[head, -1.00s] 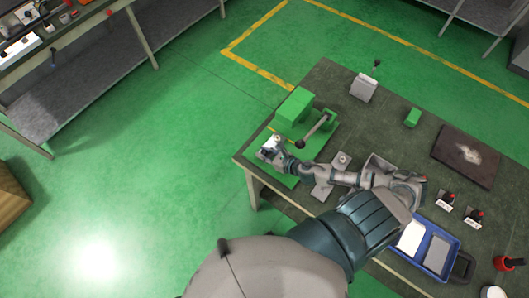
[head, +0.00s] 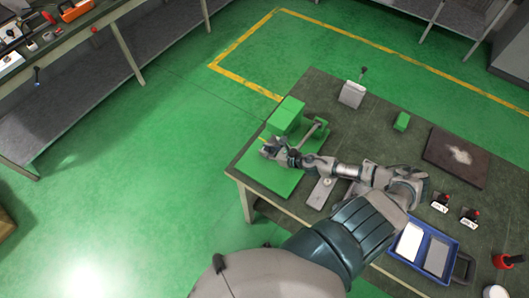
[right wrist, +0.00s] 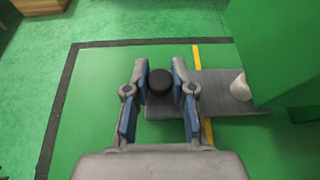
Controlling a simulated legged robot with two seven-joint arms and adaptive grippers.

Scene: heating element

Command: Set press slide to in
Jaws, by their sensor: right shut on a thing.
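A round black knob (right wrist: 160,82) is at the slide's outer end. My right gripper (head: 268,148) is over the base plate; in the wrist view its blue-padded fingers (right wrist: 160,74) are shut on the knob, one each side. My left gripper is not in view.
Red-topped switches stand at the right. Open green floor lies left of the table.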

